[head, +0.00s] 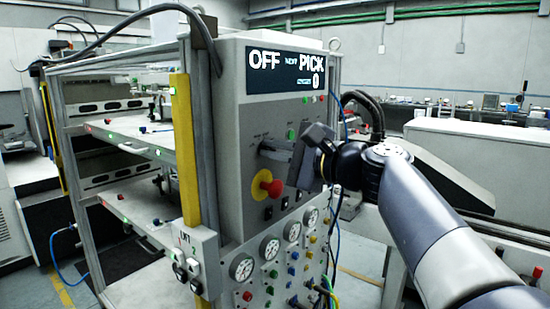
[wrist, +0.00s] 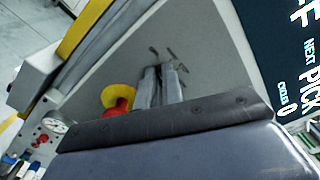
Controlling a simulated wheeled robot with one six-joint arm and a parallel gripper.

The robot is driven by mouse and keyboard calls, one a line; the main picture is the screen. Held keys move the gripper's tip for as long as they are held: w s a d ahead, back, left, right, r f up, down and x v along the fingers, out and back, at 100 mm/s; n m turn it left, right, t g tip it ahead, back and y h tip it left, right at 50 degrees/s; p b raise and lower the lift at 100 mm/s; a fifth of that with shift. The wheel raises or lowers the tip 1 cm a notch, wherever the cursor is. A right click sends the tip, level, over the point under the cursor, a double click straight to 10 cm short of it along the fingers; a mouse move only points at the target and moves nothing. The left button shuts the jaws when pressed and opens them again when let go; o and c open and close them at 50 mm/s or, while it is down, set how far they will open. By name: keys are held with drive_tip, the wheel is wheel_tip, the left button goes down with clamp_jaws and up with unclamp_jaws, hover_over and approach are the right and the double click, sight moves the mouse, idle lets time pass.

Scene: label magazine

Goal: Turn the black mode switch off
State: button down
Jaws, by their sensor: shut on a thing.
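My gripper (head: 268,148) reaches from the right to the front of the grey control box (head: 232,120), above the red emergency button. In the wrist view its two fingers (wrist: 160,85) are close together at the panel, with a thin dark sliver between them. The gripper is shut on the black mode switch, which the fingers almost wholly hide; its exact angle cannot be told. Small dark label marks show on the panel around the fingertips. The display (head: 287,72) at the top of the box reads "OFF" and "PICK".
The red emergency button on its yellow base (head: 266,188) is just below my gripper. Green (head: 291,134) and other small buttons are near it. Several gauges (head: 242,266) and hoses are lower down. A yellow post (head: 185,150) and shelf rack stand at the left.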

idle(0.5)
drive_tip(key=c, duration=1.6)
unclamp_jaws()
drive_tip(key=shift+o, duration=0.2)
drive_tip(key=shift+d, duration=0.1)
drive_tip(key=v, duration=1)
drive_tip(key=shift+s+d+b, duration=0.25)
drive_tip(key=shift+s+b, duration=0.05)
drive_tip(key=shift+b, duration=0.1)
drive_tip(key=x, duration=1.1)
drive_tip(key=shift+p, duration=0.35)
